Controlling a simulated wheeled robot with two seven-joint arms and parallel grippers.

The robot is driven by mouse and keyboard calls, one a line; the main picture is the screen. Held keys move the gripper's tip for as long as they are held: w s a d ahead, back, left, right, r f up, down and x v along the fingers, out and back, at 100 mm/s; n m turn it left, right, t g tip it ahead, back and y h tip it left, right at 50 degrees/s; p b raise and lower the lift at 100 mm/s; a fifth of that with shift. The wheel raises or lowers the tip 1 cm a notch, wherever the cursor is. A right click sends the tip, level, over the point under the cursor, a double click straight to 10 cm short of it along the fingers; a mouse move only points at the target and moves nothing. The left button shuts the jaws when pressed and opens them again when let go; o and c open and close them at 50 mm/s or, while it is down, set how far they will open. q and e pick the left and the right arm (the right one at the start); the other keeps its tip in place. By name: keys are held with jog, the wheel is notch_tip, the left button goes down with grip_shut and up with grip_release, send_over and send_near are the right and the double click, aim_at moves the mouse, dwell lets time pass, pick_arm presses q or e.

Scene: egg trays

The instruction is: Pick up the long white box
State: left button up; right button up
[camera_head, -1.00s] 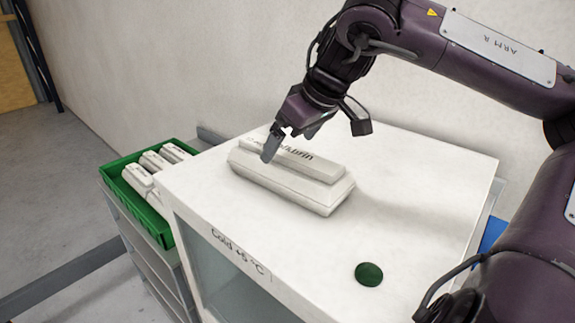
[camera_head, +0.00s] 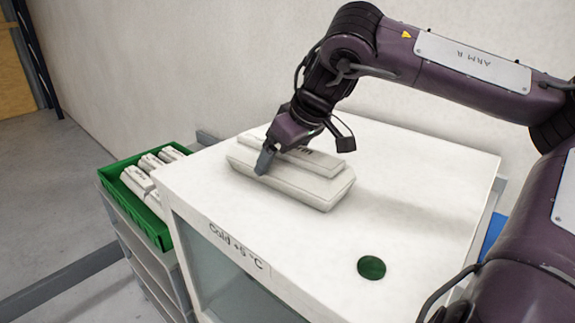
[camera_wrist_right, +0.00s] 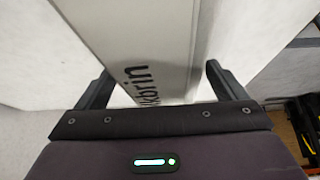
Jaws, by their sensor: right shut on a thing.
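The long white box (camera_head: 290,178) lies on the white top of the cold cabinet (camera_head: 420,190) in the head view. It has a raised lid with dark lettering. My right gripper (camera_head: 272,160) reaches down over its left part and is shut on it, one finger showing against the near side. In the right wrist view the box (camera_wrist_right: 150,40) with its lettering lies between the two fingers of the right gripper (camera_wrist_right: 160,85). The box still appears to rest on the cabinet top. My left gripper is not in view.
A green crate (camera_head: 152,232) with several smaller white boxes stands on a grey rack left of the cabinet. A round green disc (camera_head: 371,267) lies on the cabinet top at the front right. The wall is close behind. The cabinet top right of the box is clear.

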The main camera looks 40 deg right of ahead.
jog(key=shift+c, duration=1.3)
jog(key=shift+r, duration=0.1)
